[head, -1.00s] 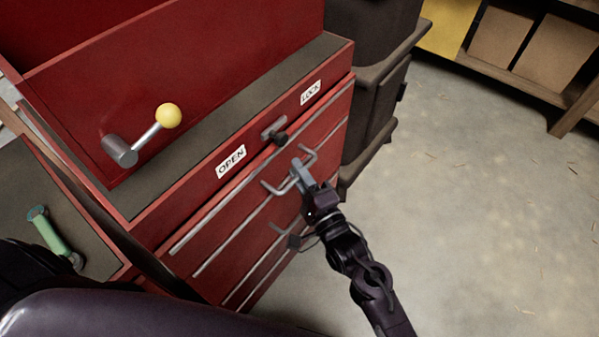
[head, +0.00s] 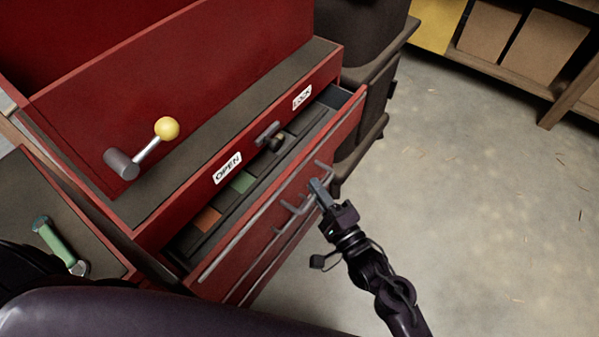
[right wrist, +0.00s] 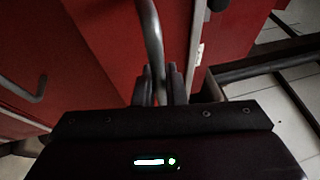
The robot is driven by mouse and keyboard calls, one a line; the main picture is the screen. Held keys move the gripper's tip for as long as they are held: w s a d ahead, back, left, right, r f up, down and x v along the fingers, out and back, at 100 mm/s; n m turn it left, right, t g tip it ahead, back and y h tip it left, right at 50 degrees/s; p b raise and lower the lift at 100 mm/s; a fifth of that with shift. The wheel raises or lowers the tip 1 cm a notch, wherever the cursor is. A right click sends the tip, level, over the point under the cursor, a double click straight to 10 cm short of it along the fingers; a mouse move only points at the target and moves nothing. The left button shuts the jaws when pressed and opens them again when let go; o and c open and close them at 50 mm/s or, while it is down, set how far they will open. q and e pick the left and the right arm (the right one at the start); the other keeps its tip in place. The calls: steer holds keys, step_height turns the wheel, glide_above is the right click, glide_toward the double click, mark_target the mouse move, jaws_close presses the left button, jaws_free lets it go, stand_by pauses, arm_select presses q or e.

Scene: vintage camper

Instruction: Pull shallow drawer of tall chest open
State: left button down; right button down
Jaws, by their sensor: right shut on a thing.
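The tall red chest (head: 180,100) stands on the left of the head view. Its shallow drawer (head: 290,190) is the top one, and it is partly pulled out, showing dark, orange and green compartments inside. My right gripper (head: 318,190) is shut on the drawer's grey bar handle (head: 292,207). In the right wrist view the handle (right wrist: 152,35) runs down between the two fingers (right wrist: 158,85). A latch knob (head: 270,135) sits between the OPEN and LOCK labels. My left gripper does not show in either view.
A lever with a yellow ball (head: 167,128) is on the chest. A green-handled tool (head: 57,245) lies on a dark surface at lower left. A dark cabinet (head: 375,70) stands beside the chest. The concrete floor (head: 480,200) to the right is clear.

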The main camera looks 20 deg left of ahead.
steer(key=s+d+p, duration=0.3)
steer(key=s+d, duration=0.1)
steer(key=d, duration=0.7)
steer(key=s+d+p, duration=0.4)
steer(key=d, duration=0.7)
steer(key=shift+d+p, duration=0.2)
steer(key=shift+p, duration=0.1)
steer(key=c, duration=1.5)
jaws_free()
steer(key=shift+s, duration=0.1)
steer(key=b+v, duration=0.1)
steer(key=v, duration=0.6)
steer(key=shift+s+d, duration=0.2)
steer(key=shift+d, duration=0.1)
steer(key=shift+f, duration=0.15)
